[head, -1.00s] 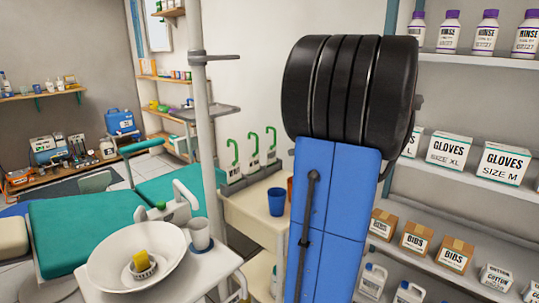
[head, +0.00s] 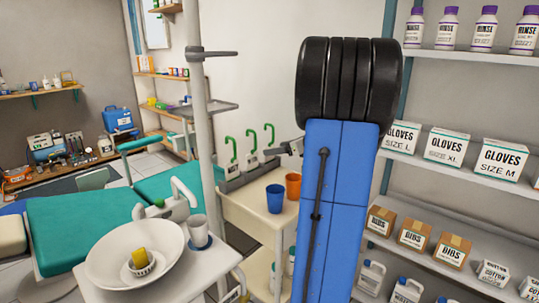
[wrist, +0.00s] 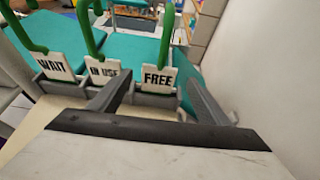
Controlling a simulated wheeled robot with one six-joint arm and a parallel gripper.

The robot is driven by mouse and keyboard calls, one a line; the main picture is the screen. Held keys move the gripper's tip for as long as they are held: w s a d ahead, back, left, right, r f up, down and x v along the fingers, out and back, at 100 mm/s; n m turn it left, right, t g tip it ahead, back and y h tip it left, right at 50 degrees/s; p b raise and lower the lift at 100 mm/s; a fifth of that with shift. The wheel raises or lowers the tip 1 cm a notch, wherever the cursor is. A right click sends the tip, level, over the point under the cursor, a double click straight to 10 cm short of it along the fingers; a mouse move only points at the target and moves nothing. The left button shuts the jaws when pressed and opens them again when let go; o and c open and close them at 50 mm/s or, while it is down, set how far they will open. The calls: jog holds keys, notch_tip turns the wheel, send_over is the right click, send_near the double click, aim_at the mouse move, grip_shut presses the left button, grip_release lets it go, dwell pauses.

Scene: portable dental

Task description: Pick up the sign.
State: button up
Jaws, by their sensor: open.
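Three white signs with green hooks stand in grey holders. In the wrist view they read WAIT (wrist: 52,66), IN USE (wrist: 102,73) and FREE (wrist: 158,78). Their green hooks also show in the head view, on the cart's back edge; the rightmost hook (head: 270,135) is closest to my arm. My gripper (wrist: 160,84) is open and empty. Its two dark fingers point toward the signs, with the FREE sign in the gap between them in the picture. I cannot tell how far the fingertips are from it. My arm hides most of the gripper in the head view.
The cream cart (head: 258,212) carries a blue cup (head: 275,198) and an orange cup (head: 293,186). A pale wall runs along the right in the wrist view. A grey pole (head: 200,110) and a white basin (head: 135,252) stand to the left. Stocked shelves (head: 440,165) are at right.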

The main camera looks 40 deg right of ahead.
aim_at(269, 147)
jog(key=x, duration=0.5)
jog(key=shift+a+f, duration=0.1)
jog(key=shift+a, duration=0.05)
jog(key=c, duration=1.1)
